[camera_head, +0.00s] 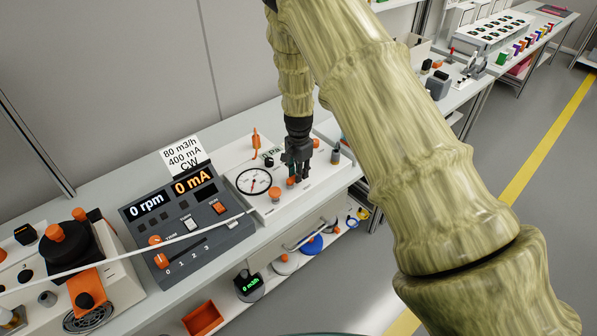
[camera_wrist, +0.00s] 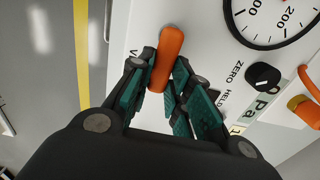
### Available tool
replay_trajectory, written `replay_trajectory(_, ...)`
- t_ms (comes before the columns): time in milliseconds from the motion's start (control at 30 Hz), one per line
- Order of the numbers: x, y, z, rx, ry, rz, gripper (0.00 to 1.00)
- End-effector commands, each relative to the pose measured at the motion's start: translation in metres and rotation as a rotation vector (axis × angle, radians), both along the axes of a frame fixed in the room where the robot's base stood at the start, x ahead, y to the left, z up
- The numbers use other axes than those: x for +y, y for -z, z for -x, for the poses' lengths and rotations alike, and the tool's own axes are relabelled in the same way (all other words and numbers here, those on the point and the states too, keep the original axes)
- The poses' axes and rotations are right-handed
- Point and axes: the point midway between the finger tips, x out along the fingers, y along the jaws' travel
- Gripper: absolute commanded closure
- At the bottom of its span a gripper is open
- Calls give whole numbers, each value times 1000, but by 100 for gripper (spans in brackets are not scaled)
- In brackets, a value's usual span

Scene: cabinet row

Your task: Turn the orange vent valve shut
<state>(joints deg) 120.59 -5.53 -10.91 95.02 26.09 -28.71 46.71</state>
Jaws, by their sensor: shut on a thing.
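The orange vent valve handle (camera_wrist: 167,58) is an elongated bar on the white gauge panel (camera_wrist: 205,25). In the wrist view it lies between the two green-padded fingertips of my gripper (camera_wrist: 163,78), which are shut on it. A partly covered label starting with "V" is beside it. In the head view my gripper (camera_head: 301,178) points down at the front right of the white panel. A small piece of orange (camera_head: 291,182) shows at its fingertips; most of the handle is hidden there.
The round dial gauge (camera_head: 253,181) is left of my gripper, with an orange knob (camera_head: 275,193) near it. A dark control box (camera_head: 185,225) reads 0 rpm and 0 mA. A black knob (camera_wrist: 264,76) marked ZERO and HELD is near the fingers.

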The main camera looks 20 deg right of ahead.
Motion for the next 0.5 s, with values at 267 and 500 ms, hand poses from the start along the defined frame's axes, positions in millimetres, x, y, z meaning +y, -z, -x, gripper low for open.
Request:
replay_trajectory(267,0,-1,-1,-1,4,0,100)
replay_trajectory(500,0,0,0,-1,3,0,59)
